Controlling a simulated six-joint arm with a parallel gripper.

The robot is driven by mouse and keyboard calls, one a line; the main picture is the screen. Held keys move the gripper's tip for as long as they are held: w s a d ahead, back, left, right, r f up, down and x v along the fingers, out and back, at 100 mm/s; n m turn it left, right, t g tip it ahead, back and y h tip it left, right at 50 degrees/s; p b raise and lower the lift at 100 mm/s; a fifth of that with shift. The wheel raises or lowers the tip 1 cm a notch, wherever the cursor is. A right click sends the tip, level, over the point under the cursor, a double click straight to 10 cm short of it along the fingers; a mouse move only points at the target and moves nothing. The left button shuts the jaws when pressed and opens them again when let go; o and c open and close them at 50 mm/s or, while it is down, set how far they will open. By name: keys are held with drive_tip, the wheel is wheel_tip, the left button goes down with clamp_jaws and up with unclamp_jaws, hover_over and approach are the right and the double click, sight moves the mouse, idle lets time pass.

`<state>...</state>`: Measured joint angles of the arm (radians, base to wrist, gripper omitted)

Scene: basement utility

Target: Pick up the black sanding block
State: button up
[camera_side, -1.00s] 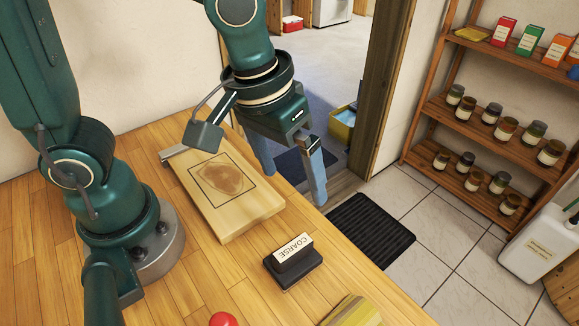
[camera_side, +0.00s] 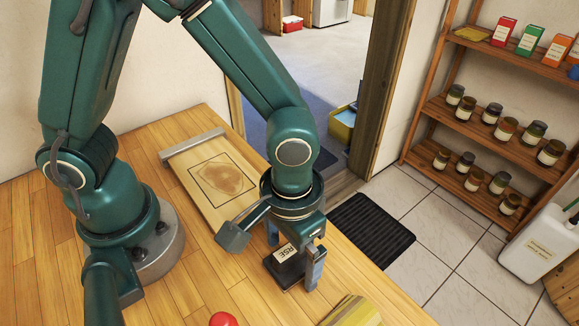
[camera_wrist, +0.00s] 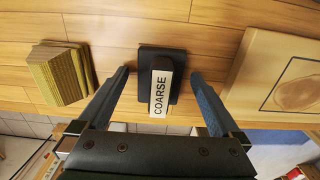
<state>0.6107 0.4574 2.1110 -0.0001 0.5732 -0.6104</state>
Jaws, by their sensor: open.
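The black sanding block (camera_side: 284,268) sits on the wooden bench near its right edge, with a pale label on its upright part; my gripper partly hides it in the side view. In the wrist view the block (camera_wrist: 147,62) lies between my two fingers, and its label reads COARSE. My gripper (camera_side: 294,262) is over the block, pointing down, with one finger on each side of it. In the wrist view my gripper (camera_wrist: 162,88) is open, with a gap between each finger and the block.
A wooden board (camera_side: 194,181) with a dark stain inside a drawn square lies behind the block. A stack of sanding sheets (camera_side: 352,312) and a red knob (camera_side: 223,319) are at the front. The bench edge drops to a tiled floor with a black mat (camera_side: 371,230).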

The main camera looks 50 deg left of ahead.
clamp_jaws()
drive_tip(key=shift+r, duration=0.1)
drive_tip(key=shift+r, duration=0.5)
drive_tip(key=r, duration=0.3)
drive_tip(key=shift+w+a+r, duration=0.2)
drive_tip(key=shift+a+r, duration=0.05)
drive_tip(key=shift+a, duration=0.15)
drive_tip(key=w+a+r, duration=0.2)
drive_tip(key=a+r, duration=0.4)
drive_tip(key=a, duration=0.4)
drive_tip(key=shift+w+a+r, duration=0.15)
drive_tip(key=shift+a, duration=0.15)
